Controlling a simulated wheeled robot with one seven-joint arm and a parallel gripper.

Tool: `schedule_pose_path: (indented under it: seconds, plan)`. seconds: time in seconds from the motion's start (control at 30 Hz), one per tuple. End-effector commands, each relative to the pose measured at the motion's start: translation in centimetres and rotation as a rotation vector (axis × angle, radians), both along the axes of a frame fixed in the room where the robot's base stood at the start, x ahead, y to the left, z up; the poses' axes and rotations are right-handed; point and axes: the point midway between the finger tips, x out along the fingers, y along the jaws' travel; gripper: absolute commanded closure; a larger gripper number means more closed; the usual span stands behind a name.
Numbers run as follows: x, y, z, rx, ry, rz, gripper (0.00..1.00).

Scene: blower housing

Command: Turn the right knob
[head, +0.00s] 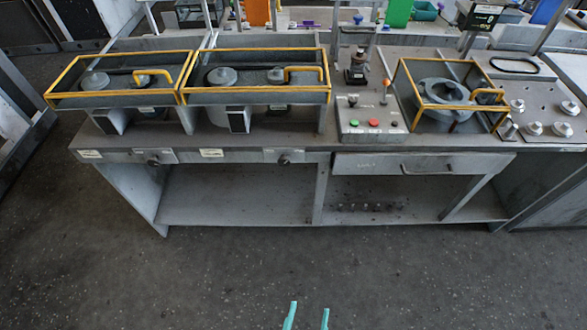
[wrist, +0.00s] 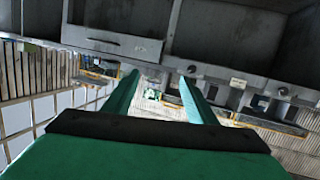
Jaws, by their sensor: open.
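The right knob (head: 285,159) is a small dark knob on a light plate on the front edge of the grey workbench (head: 245,142). The left knob (head: 153,160) is a similar one further left on that edge. My gripper (head: 308,314) is open and empty, with two teal fingers low in the head view, well apart from the bench front. The wrist view shows the bench upside down, with the right knob (wrist: 192,69) just right of the finger tips and the left knob (wrist: 283,91) further right.
A drawer (head: 375,164) with a bar handle (head: 427,170) is right of the right knob. Open shelves (head: 235,195) lie below the edge. Yellow-railed frames (head: 255,95) and a control panel with buttons (head: 372,122) stand on top. The floor (head: 225,270) before the bench is clear.

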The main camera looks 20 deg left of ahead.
Motion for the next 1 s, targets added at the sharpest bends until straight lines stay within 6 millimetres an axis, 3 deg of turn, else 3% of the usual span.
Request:
schedule_pose_path:
  seconds: [0.2, 0.43, 0.8, 1.0]
  plan:
    - [6.6, 2.4, -2.7, -0.119, -0.064, 0.088, 0.48]
    - [14.4, 5.8, -4.2, -0.256, -0.134, 0.174, 0.48]
    - [26.7, 12.7, -2.9, -0.467, -0.253, 0.279, 0.48]
    - [30.1, 14.9, -1.9, -0.528, -0.286, 0.303, 0.48]
